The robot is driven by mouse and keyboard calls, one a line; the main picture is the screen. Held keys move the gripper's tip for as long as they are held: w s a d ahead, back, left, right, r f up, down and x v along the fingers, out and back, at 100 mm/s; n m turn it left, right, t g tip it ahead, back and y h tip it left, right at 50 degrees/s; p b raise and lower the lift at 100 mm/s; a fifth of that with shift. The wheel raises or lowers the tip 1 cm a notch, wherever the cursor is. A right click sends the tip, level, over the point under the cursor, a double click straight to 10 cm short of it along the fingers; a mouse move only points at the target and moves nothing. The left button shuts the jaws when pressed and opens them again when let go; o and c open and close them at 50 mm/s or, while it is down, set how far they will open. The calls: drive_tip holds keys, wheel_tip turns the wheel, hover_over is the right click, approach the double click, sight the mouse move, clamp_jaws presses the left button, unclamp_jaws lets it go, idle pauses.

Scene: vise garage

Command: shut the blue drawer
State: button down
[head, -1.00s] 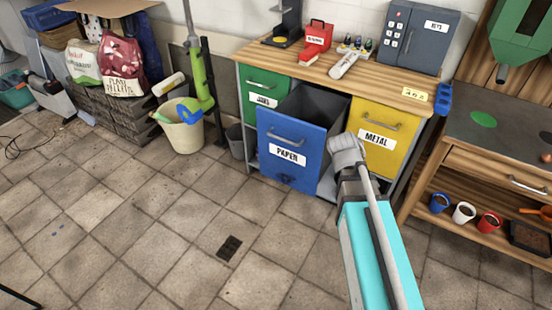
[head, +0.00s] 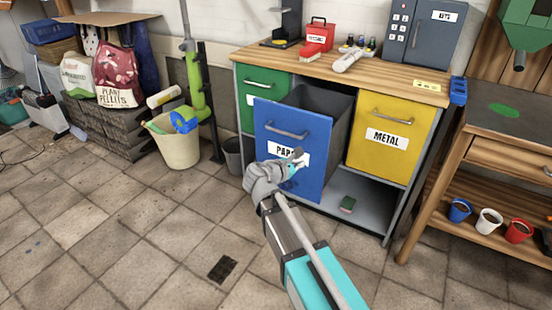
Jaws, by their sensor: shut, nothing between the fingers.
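The blue drawer (head: 305,137), labelled PAPER, stands pulled out of the bench between the green and yellow fronts. Its grey inner side and open top show behind the blue front. A metal handle (head: 287,132) runs across the upper part of its front. My gripper (head: 297,157) is shut and empty, in front of the lower middle of the blue front, over part of the label. I cannot tell whether it touches the drawer.
The yellow METAL drawer (head: 388,135) and green drawer (head: 264,92) look shut on either side. A cream bucket (head: 180,146) and a dark bin (head: 234,155) stand left of the bench. A wooden table (head: 412,222) stands at right.

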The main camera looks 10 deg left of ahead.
sight(283, 143)
drive_tip(key=s+a+f+n+t+y+b, duration=0.1)
drive_tip(key=a+n+t+b, duration=0.3)
drive_tip(key=a, duration=0.9)
drive_tip(key=f+n+b, duration=0.1)
drive_tip(key=n+b, duration=0.1)
drive_tip(key=n, duration=0.1)
drive_tip(key=shift+f+n+t+y+b, duration=0.3)
drive_tip(key=shift+f+n+t+y, duration=0.05)
drive_tip(key=shift+n+t+y, duration=0.05)
drive_tip(key=shift+w, duration=0.1)
drive_tip(key=x, duration=1.4)
